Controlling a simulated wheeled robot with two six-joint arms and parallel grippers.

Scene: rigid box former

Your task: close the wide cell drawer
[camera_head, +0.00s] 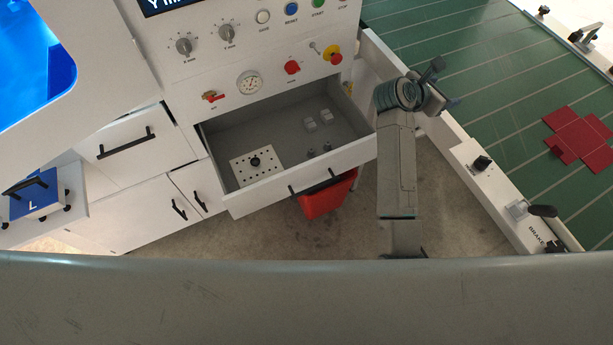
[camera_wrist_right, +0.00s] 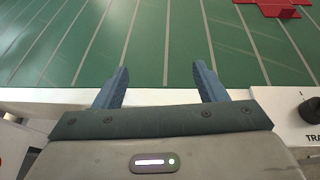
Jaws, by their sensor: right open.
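The wide cell drawer (camera_head: 300,188) stands pulled out of the white machine cabinet below the control panel. Its grey inside shows, holding a perforated white plate (camera_head: 257,165) and a few small fittings. A dark bar handle is on its white front, partly against a red bin below. My right gripper (camera_head: 444,82) is right of the drawer, beside the edge of the green conveyor, apart from the drawer. In the right wrist view my right gripper (camera_wrist_right: 160,82) is open and empty, its fingers pointing over the green surface. My left gripper is not in view.
A red bin (camera_head: 328,198) stands under the drawer. The green conveyor (camera_head: 480,60) with a red flat box blank (camera_head: 580,136) lies at right, its white rail carrying knobs. Closed drawers (camera_head: 135,142) are at left. The floor in front of the drawer is clear.

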